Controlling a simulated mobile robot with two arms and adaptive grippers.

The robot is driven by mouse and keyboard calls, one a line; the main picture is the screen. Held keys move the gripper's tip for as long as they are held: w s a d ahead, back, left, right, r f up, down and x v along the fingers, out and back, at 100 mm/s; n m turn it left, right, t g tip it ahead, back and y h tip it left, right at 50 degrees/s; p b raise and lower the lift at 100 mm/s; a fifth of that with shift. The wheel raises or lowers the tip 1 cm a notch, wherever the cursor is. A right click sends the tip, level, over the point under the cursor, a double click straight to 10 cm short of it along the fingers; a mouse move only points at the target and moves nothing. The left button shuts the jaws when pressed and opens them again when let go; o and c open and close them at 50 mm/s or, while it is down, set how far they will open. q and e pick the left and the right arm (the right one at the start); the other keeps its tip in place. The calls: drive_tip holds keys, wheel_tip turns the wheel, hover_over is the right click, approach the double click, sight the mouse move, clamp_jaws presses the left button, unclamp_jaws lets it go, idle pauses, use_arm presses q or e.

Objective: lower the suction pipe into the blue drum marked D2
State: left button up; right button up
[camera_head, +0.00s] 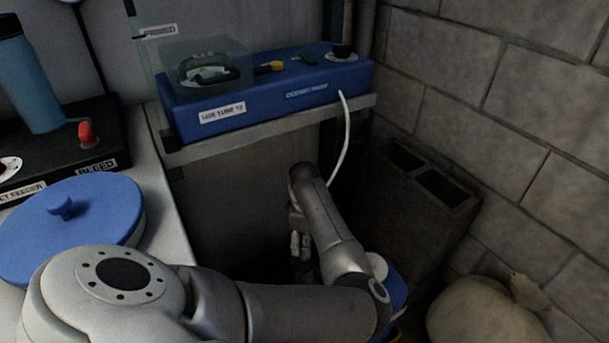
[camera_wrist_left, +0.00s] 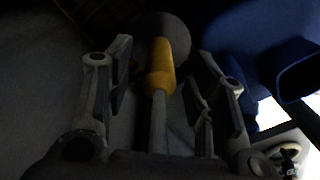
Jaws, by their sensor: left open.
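My left gripper (camera_head: 300,245) points down in the dark gap below the shelf. The left wrist view shows its fingers open (camera_wrist_left: 164,75), one on each side of a yellow sleeve (camera_wrist_left: 160,68) on a thin pale rod (camera_wrist_left: 158,122). This may be the suction pipe; I cannot tell whether a finger touches it. A blue drum (camera_head: 395,290) shows partly behind my left forearm in the head view, with a pale top. A blue surface also shows at the right of the left wrist view (camera_wrist_left: 262,50). No D2 mark is readable. My right gripper is not in view.
A blue pump unit (camera_head: 290,92) with a clear cover stands on the shelf (camera_head: 270,127). A white hose (camera_head: 346,135) hangs from it. A concrete block (camera_head: 420,205) and a sack (camera_head: 485,315) lie right. A blue-lidded tub (camera_head: 85,235) stands left.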

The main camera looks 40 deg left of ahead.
use_arm(q)
drive_tip(key=shift+f, duration=0.9)
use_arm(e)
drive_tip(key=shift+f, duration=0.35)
use_arm(q)
drive_tip(key=shift+c, duration=0.3)
